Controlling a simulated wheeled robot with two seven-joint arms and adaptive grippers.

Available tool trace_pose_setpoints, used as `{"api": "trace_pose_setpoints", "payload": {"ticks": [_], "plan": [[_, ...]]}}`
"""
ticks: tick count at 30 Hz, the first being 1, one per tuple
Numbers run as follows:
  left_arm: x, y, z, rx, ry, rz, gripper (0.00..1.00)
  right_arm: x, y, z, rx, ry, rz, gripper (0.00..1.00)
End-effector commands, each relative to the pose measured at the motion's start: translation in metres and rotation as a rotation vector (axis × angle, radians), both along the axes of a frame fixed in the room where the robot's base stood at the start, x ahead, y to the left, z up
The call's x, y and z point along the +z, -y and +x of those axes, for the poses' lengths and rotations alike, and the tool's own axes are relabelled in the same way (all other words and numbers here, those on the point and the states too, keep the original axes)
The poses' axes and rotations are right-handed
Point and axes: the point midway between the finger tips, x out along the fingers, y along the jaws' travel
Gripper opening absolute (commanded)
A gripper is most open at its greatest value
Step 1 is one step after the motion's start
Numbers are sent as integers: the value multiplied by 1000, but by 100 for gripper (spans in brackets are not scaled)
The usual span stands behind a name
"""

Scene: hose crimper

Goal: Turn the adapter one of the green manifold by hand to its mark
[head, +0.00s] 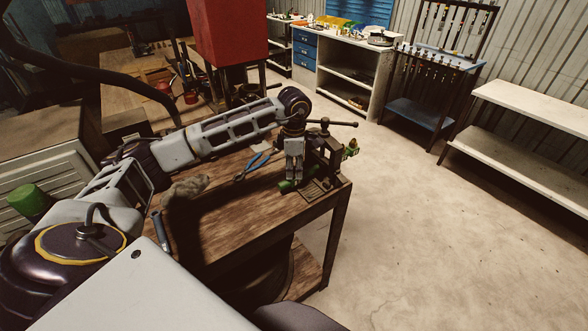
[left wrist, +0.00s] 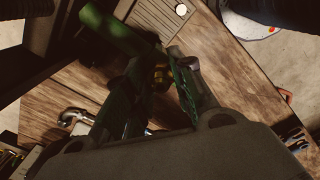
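My left gripper (head: 292,180) points down over the workbench, beside the dark vise (head: 325,160). My right gripper is not in view.
Blue-handled pliers (head: 252,165) and a grey rag (head: 186,188) lie on the wooden workbench (head: 240,215). A green and yellow fitting (head: 351,148) sticks out past the vise. Open floor (head: 420,220) lies to the right, before a pale shelf bench (head: 530,110).

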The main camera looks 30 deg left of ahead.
Motion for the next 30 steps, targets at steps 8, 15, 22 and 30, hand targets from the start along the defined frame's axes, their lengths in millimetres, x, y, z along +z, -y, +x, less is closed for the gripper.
{"api": "trace_pose_setpoints", "payload": {"ticks": [8,15,22,30], "plan": [[0,0,0,3,0,0,0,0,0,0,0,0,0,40],[0,0,0,104,0,-1,0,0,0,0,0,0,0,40],[0,0,0,278,1,-1,0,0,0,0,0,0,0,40],[1,0,0,481,1,-2,0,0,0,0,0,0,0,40]]}}
